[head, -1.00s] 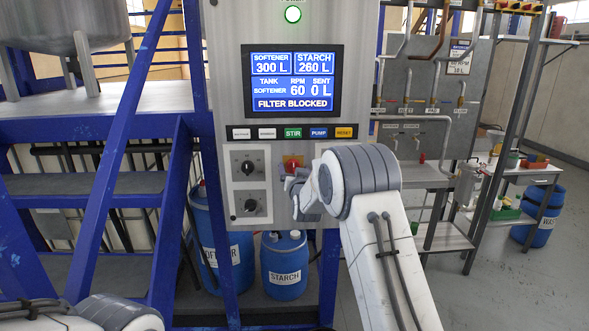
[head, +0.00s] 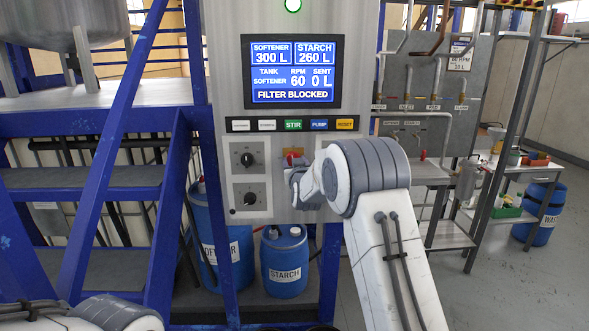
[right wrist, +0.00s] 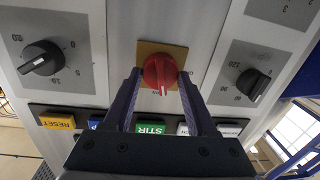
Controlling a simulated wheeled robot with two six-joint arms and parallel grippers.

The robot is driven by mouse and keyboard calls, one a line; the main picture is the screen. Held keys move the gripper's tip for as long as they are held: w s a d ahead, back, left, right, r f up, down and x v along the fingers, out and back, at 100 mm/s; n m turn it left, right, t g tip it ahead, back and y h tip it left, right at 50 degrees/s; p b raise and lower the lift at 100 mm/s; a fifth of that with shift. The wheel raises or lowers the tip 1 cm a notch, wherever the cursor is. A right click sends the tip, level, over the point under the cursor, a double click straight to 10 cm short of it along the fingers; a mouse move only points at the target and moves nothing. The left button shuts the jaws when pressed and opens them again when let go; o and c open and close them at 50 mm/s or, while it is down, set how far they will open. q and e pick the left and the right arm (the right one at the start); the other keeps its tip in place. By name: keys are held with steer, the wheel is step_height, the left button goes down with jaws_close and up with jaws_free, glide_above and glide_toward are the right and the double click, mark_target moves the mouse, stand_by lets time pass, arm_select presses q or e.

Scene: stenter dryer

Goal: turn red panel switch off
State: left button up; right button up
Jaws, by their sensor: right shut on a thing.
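The red panel switch (right wrist: 160,72) is a round red knob with a white mark on a yellow-orange plate (right wrist: 150,47). In the right wrist view its white mark points toward the bottom of the picture, to the button row. My right gripper (right wrist: 159,79) is shut on the knob, one dark finger on each side of it.
The grey panel (head: 226,110) has a screen (head: 291,72) reading FILTER BLOCKED, a row of coloured buttons (head: 293,125) and two black knobs (head: 247,159) left of the switch. Blue stairs (head: 95,180) stand left. Blue drums (head: 285,262) stand below.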

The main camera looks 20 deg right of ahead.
arm_select(q)
steer(key=shift+r+p, duration=0.75)
steer(key=shift+p, duration=0.35)
arm_select(e)
steer(key=shift+w+a+n+g+h, duration=0.15)
steer(key=shift+n+g+h, duration=0.1)
steer(key=shift+n, duration=3.3)
steer(key=shift+s+a+n+g+h, duration=0.15)
steer(key=shift+n+g, duration=0.1)
steer(key=shift+n, duration=3.3)
steer(key=shift+w, duration=0.1)
steer(key=o, duration=1.4)
steer(key=shift+c, duration=0.2)
